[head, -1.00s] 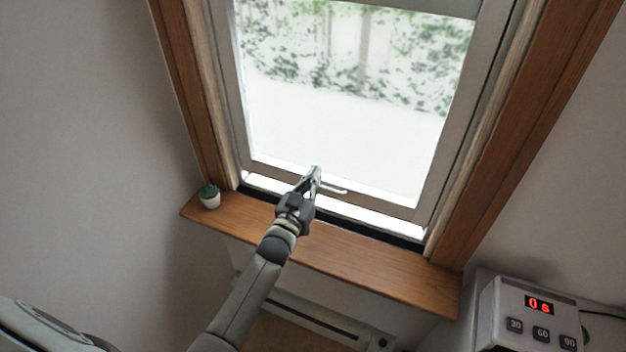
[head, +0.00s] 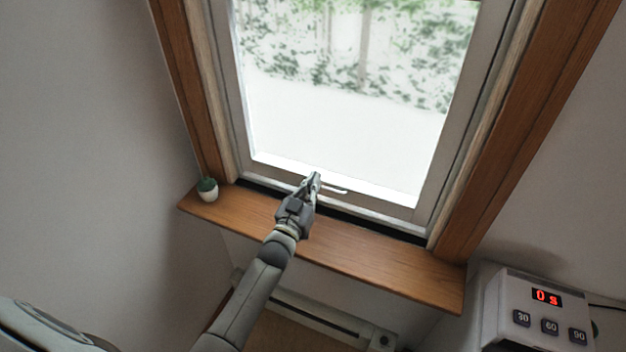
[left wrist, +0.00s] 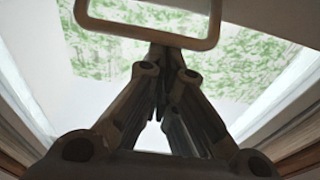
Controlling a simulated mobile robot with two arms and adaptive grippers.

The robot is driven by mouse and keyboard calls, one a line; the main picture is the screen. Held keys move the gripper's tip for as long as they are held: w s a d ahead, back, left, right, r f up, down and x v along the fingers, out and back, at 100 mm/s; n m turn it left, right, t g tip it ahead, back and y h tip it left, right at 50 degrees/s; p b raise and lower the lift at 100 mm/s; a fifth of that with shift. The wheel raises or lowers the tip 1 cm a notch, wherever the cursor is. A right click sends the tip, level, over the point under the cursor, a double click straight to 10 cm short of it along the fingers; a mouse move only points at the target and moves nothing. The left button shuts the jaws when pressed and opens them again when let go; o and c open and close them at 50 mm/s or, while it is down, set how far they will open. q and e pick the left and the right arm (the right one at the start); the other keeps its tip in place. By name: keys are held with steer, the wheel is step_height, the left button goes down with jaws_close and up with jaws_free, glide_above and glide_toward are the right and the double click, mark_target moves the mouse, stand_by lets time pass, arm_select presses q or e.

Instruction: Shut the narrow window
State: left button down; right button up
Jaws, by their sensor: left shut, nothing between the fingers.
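The narrow window's sash (head: 385,206) has a pale frame around clear glass, set in a wooden surround. Its bottom rail sits low, just above the dark track along the sill, and no bright gap shows under it. A small pale handle (head: 335,189) is on the bottom rail; in the left wrist view the handle (left wrist: 150,37) is a loop across the top. My left gripper (head: 315,178) is shut and empty, its tips at the handle's left end. In the left wrist view the gripper's tips (left wrist: 160,52) meet at the loop; contact is unclear. My right gripper is out of view.
A wooden sill (head: 365,262) runs below the window. A small potted plant (head: 208,190) stands at its left end. A white box with a red display and buttons (head: 535,315) is at the lower right. A heater (head: 320,318) is under the sill.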

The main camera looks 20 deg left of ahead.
arm_select(q)
step_height(320, 180, down, 2)
steer(key=shift+s, duration=0.1)
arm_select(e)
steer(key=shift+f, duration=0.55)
arm_select(q)
step_height(320, 180, up, 4)
steer(key=w+p, duration=0.1)
steer(key=p, duration=0.2)
steer(key=s+b, duration=0.2)
steer(key=s, duration=0.8)
steer(key=shift+a+f, duration=0.15)
steer(key=shift+f, duration=0.25)
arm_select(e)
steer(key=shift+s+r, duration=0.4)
arm_select(q)
steer(key=shift+f, duration=0.1)
